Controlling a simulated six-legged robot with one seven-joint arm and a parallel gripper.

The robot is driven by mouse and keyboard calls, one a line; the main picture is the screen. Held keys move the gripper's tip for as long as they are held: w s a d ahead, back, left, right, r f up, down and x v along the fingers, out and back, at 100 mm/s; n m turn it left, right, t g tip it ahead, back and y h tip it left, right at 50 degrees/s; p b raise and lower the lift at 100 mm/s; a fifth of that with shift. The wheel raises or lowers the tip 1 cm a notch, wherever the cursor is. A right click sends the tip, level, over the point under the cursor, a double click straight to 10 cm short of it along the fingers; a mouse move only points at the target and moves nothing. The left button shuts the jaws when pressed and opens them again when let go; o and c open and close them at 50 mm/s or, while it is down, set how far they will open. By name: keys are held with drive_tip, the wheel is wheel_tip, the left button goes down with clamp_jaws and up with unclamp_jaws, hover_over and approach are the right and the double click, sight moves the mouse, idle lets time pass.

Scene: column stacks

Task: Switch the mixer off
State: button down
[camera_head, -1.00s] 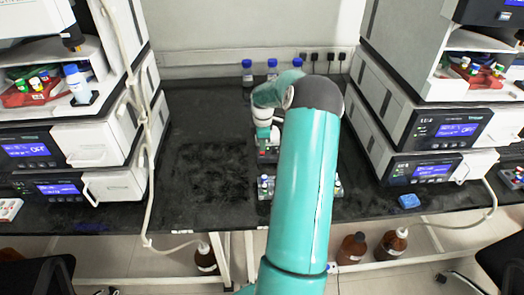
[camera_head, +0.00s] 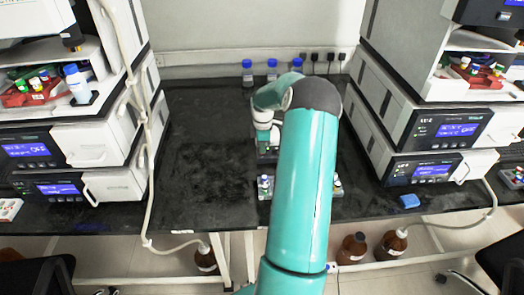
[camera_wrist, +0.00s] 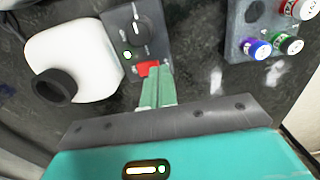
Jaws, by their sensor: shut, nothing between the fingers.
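My gripper (camera_wrist: 155,70) is shut and empty. Its pale green fingertips are at the red switch and overlap its lower right part. I cannot tell whether they touch or press it. A white rounded body with a black round end (camera_wrist: 54,86) lies left of the panel. In the head view, my arm hides the gripper tips and most of the mixer.
A grey rack (camera_wrist: 240,35) with several capped vials stands right of the panel. Blue-capped bottles (camera_head: 247,73) stand at the back of the black bench (camera_head: 200,150). Instrument stacks (camera_head: 110,140) flank it on both sides. The bench left of my arm is clear.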

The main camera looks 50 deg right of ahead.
drive_tip(key=shift+f, duration=0.4)
drive_tip(key=shift+r, duration=2.55)
